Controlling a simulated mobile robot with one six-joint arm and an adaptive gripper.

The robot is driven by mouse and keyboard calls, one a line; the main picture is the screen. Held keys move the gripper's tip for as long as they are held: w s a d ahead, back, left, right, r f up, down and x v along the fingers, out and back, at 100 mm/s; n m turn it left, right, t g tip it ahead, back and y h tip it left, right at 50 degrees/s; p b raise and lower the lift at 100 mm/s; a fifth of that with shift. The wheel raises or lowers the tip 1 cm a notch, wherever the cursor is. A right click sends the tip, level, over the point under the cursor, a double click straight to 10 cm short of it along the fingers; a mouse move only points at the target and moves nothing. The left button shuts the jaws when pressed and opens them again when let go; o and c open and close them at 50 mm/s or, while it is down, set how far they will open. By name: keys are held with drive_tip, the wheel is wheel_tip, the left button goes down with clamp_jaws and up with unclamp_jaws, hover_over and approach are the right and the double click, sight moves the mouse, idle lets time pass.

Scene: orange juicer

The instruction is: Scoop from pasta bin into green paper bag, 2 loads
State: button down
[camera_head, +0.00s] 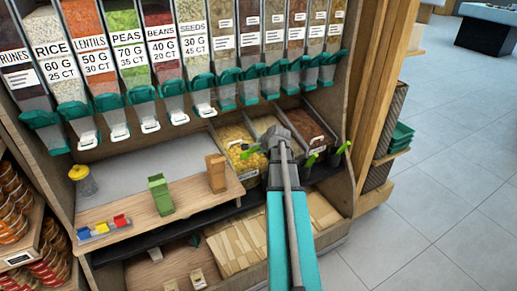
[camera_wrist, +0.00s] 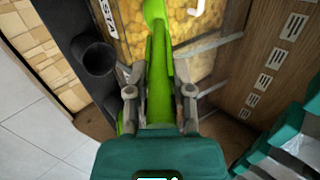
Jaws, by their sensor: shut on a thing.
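My gripper (camera_head: 277,141) is shut on the handle of a green scoop (camera_wrist: 158,75), which runs straight ahead between the fingers in the wrist view, where the gripper (camera_wrist: 160,92) also shows. The scoop's head points over the pasta bin (camera_head: 236,136), which holds yellow pasta; it also shows in the wrist view (camera_wrist: 122,28) with part of its label. I cannot tell how deep the scoop sits or whether it carries pasta. The green paper bag (camera_head: 160,195) stands upright on the wooden counter, left of the bin and well apart from my gripper.
A brown paper bag (camera_head: 216,173) stands between the green bag and the bins. A yellow-topped jar (camera_head: 83,181) and a tray of coloured pieces (camera_head: 104,228) sit further left. A reddish-brown bin (camera_head: 306,129) lies to the right, with other green scoops (camera_head: 312,160) nearby. Dispensers (camera_head: 200,92) hang above.

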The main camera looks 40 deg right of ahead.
drive_tip(key=shift+t, duration=0.3)
drive_tip(key=shift+w+d+f+b, duration=0.25)
drive_tip(key=shift+w+f+b, duration=0.75)
drive_tip(key=shift+f+b, duration=1.05)
drive_tip(key=shift+w+d+f+b, duration=0.3)
drive_tip(key=shift+w+f+b, duration=0.65)
drive_tip(key=shift+f+b, duration=1.15)
drive_tip(key=shift+w+d+f+b, duration=0.25)
drive_tip(key=shift+w+f+b, duration=0.75)
drive_tip(key=shift+f+b, duration=1.05)
drive_tip(key=s+a+r+t+p, duration=0.1)
drive_tip(key=s+r+t+p, duration=0.2)
drive_tip(key=s+r, duration=0.5)
drive_tip(key=shift+s+a+r+t+p, duration=0.3)
drive_tip(key=shift+r+p, duration=0.35)
drive_tip(key=shift+r, duration=0.2)
drive_tip(key=shift+s+r, duration=0.1)
drive_tip(key=shift+r, duration=0.05)
